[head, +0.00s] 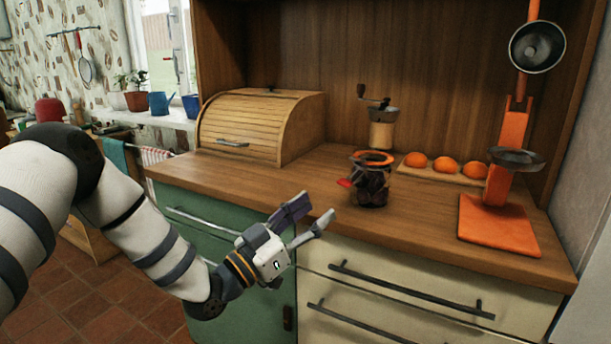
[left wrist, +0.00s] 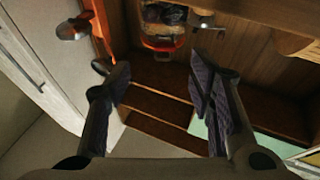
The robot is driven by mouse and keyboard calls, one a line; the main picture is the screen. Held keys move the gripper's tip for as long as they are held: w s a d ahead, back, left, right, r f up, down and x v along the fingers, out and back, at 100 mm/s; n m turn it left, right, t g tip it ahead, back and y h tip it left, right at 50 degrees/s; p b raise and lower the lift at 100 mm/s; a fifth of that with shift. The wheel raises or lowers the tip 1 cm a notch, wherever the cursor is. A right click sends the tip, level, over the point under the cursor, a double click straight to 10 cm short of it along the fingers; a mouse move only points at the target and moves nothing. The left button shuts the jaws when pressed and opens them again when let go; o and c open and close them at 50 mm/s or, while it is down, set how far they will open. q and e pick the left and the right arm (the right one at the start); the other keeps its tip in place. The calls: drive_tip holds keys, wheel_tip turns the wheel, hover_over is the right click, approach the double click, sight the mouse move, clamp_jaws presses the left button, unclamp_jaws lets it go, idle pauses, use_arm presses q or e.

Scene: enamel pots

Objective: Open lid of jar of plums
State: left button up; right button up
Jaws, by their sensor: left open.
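The jar of plums (head: 371,184) stands upright on the wooden counter, dark inside, with an orange ring (head: 374,157) around its top and a red tab at its left side. I cannot tell from the ring whether the lid is fully closed. In the left wrist view the jar (left wrist: 161,24) is near the top, its orange-red edge beyond and between my fingertips. My left gripper (head: 313,213) is open and empty in front of the counter's edge, to the left of and below the jar, apart from it. My right gripper is out of view.
A coffee grinder (head: 382,126) stands behind the jar. A wooden bread box (head: 262,125) is at the left. The counter (head: 425,215) is clear in front; drawer handles (head: 410,290) protrude below.

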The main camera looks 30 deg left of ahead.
sight(353, 160)
use_arm(q)
drive_tip(key=shift+m+t, duration=0.3)
drive_tip(key=shift+t, duration=0.1)
drive_tip(key=x, duration=0.4)
drive_tip(key=r+x, duration=0.1)
drive_tip(key=x, duration=0.3)
drive_tip(key=a+r+x, duration=0.1)
drive_tip(key=x, duration=0.3)
drive_tip(key=shift+d+r, duration=0.15)
drive_tip(key=shift+r, duration=0.15)
drive_tip(key=shift+c, duration=0.3)
clamp_jaws()
